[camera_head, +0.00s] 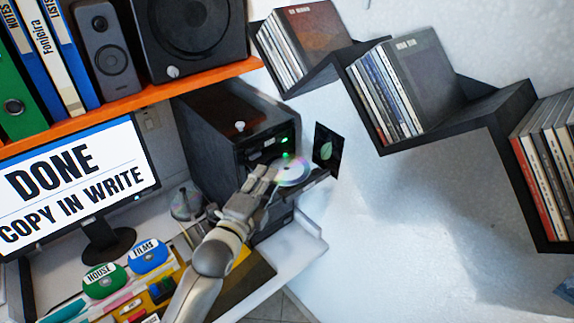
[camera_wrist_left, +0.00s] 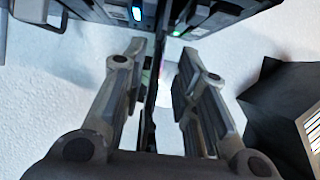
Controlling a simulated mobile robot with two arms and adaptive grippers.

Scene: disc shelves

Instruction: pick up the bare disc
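The bare disc (camera_head: 293,171) is shiny and silver with rainbow glints. It lies at the open drive tray on the front of the black computer tower (camera_head: 222,120). My left gripper (camera_head: 268,176) is just left of the disc, its fingers near or over the disc's left edge; I cannot tell whether they touch it. In the left wrist view my gripper's fingers (camera_wrist_left: 163,70) are apart. A pale shiny patch, likely the disc (camera_wrist_left: 165,85), shows between them beside a dark upright strip. My right gripper is not in view.
A black case with a green leaf (camera_head: 326,149) is right of the tower. Zigzag wall shelves (camera_head: 385,143) hold disc cases at right. A monitor (camera_head: 75,185) reads "DONE COPY IN WRITE". An orange shelf (camera_head: 135,103) is above.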

